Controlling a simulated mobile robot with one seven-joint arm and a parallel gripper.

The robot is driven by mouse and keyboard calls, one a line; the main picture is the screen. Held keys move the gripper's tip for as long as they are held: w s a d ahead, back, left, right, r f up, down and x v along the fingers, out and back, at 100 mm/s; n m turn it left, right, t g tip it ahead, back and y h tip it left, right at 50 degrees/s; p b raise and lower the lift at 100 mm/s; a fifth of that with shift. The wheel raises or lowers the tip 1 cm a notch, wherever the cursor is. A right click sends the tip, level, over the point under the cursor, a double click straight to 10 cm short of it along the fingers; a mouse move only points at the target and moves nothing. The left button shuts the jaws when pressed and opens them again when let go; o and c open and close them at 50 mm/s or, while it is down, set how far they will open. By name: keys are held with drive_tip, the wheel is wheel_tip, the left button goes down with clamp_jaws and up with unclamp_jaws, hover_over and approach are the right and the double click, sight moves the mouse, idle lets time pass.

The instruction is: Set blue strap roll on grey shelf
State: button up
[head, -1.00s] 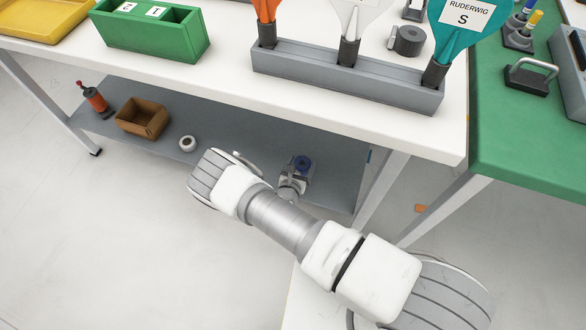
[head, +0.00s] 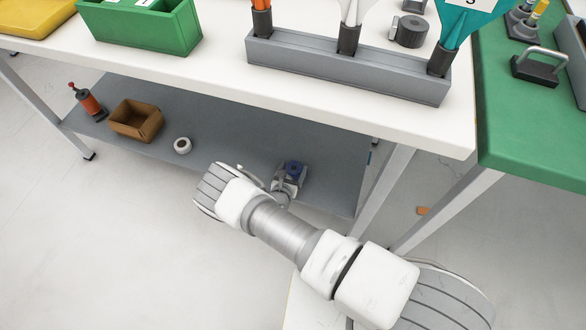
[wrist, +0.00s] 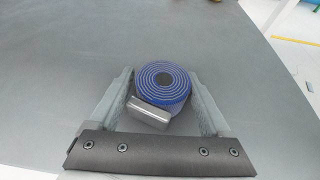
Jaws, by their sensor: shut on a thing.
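The blue strap roll (wrist: 163,82) is a coiled blue strap with a grey metal buckle, seen in the wrist view between the two fingers of my gripper (wrist: 165,95). My gripper is shut on it. I cannot tell whether the roll touches the shelf.
The white tabletop (head: 200,75) overhangs the shelf. A table leg (head: 385,190) stands at right. The shelf between the tape roll and my gripper is clear.

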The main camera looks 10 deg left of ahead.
drive_tip(key=o, duration=1.2)
drive_tip(key=shift+o, duration=0.2)
drive_tip(key=shift+r, duration=0.15)
drive_tip(key=p+v, duration=0.5)
drive_tip(key=v, duration=0.7)
